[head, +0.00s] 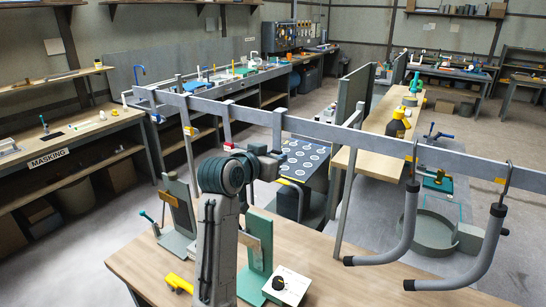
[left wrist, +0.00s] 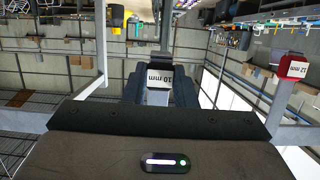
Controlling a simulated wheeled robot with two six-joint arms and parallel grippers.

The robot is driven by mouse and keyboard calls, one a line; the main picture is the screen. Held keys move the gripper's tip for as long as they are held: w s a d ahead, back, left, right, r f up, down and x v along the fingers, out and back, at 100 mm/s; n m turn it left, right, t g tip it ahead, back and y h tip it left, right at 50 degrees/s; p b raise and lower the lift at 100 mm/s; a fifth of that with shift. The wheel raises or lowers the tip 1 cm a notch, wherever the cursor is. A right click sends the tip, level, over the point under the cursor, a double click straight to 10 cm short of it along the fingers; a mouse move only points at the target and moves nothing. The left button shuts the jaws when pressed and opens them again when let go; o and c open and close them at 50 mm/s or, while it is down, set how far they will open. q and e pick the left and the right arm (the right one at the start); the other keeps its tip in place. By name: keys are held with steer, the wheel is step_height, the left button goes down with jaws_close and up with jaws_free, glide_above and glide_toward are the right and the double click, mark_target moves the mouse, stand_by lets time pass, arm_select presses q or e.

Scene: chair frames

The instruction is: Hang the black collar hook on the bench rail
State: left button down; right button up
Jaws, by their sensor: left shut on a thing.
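The bench rail (head: 340,133) runs across the head view from upper left to right. My left gripper (head: 273,158) is just below its middle, shut on the black collar hook. The hook's grey strap (head: 278,130) rises from the jaws and overlaps the rail at its top; I cannot tell if it bears on the rail. In the left wrist view, upside down, the jaws (left wrist: 160,78) grip the collar, with a white "10 mm" label (left wrist: 159,78) between them. The rail (left wrist: 292,134) passes behind the gripper there. My right gripper is not in view.
A red collar hook (head: 227,146) hangs left of my gripper; its "12 mm" tag (left wrist: 292,67) shows in the wrist view. A yellow collar hook (head: 188,130) hangs further left. The wooden bench (head: 150,262) below holds green stands and a white box.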

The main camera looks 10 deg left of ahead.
arm_select(q)
steer(key=shift+f, duration=0.3)
steer(key=c, duration=1.1)
jaws_free()
steer(key=shift+s, duration=0.1)
steer(key=v, duration=0.8)
steer(key=shift+p, duration=0.45)
